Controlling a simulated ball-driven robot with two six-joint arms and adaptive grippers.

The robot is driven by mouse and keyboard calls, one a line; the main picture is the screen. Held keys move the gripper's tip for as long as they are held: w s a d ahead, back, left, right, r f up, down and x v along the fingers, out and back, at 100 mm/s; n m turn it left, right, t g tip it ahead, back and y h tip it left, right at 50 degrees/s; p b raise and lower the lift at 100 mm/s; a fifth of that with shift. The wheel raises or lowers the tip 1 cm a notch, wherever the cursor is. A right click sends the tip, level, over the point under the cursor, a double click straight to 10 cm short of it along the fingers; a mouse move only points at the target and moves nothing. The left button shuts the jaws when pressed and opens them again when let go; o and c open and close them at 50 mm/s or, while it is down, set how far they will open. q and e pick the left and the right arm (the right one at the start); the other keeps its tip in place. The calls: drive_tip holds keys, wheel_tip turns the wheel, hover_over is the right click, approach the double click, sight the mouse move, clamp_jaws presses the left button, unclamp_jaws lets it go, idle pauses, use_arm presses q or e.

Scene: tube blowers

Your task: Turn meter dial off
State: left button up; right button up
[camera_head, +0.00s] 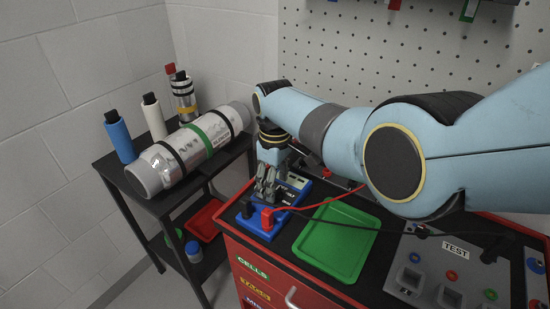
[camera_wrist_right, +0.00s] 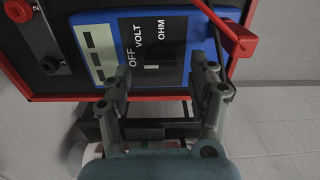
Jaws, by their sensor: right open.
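The blue meter (camera_head: 289,190) lies at the left end of the red-edged bench top, with black and red plugs at its front. In the right wrist view the meter (camera_wrist_right: 84,20) shows a pale display and a dark dial plate (camera_wrist_right: 160,60) lettered OFF, VOLT and OHM. My right gripper (camera_head: 266,190) reaches down over the meter in the head view. In the wrist view the right gripper (camera_wrist_right: 162,80) is open, its two fingers on either side of the dial plate. I cannot tell the dial's setting or whether the fingers touch it. My left gripper is not in view.
A green tray (camera_head: 337,240) lies right of the meter, and a grey TEST panel (camera_head: 445,268) lies further right. A red lead (camera_head: 325,203) and a black lead run from the plugs. A black cart (camera_head: 150,205) with a large cylinder (camera_head: 190,150) stands left.

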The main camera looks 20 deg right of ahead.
wheel_tip(320, 180, up, 10)
drive_tip(key=shift+r, duration=0.15)
idle(0.5)
